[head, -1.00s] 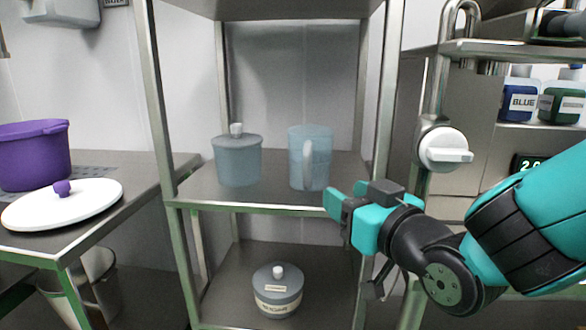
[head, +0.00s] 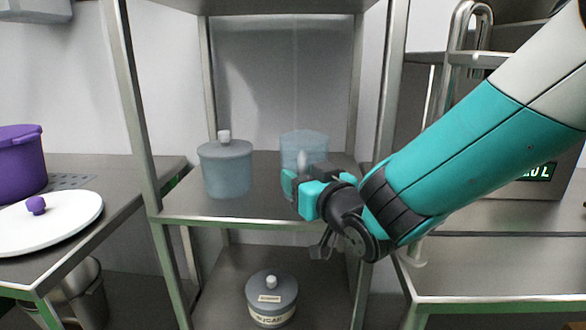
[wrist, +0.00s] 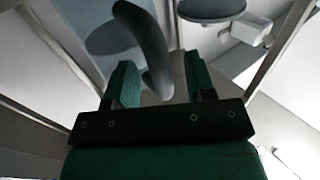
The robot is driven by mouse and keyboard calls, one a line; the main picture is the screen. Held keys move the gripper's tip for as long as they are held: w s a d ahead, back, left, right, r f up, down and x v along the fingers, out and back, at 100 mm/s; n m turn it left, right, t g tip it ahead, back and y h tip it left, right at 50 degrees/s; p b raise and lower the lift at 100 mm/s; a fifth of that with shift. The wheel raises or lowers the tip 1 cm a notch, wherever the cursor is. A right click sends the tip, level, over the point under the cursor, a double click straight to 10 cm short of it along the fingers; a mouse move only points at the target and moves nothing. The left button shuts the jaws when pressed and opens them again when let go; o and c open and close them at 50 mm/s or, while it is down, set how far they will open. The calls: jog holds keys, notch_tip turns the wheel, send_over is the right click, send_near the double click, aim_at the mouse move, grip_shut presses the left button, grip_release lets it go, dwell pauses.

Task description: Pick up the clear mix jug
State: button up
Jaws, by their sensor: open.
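The clear mix jug (head: 304,143) is a bluish see-through jug standing on the middle shelf. Its lower part is hidden behind my gripper in the head view. My gripper (head: 291,187) is open and in front of the jug. In the wrist view the curved jug handle (wrist: 146,45) reaches down between the two open fingers (wrist: 158,85), with the jug's bluish wall (wrist: 90,25) behind it. The fingers are not closed on the handle; I cannot tell whether they touch it.
A lidded grey-blue canister (head: 226,168) stands left of the jug on the same shelf (head: 185,205). A labelled sugar pot (head: 271,299) sits on the shelf below. Metal shelf posts (head: 139,110) flank the opening. A counter at left holds a white lid (head: 62,222) and purple pot (head: 20,165).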

jog(key=shift+d, duration=0.15)
jog(key=shift+a, duration=0.2)
jog(key=shift+c, duration=1.3)
grip_shut()
jog(key=shift+r, duration=0.15)
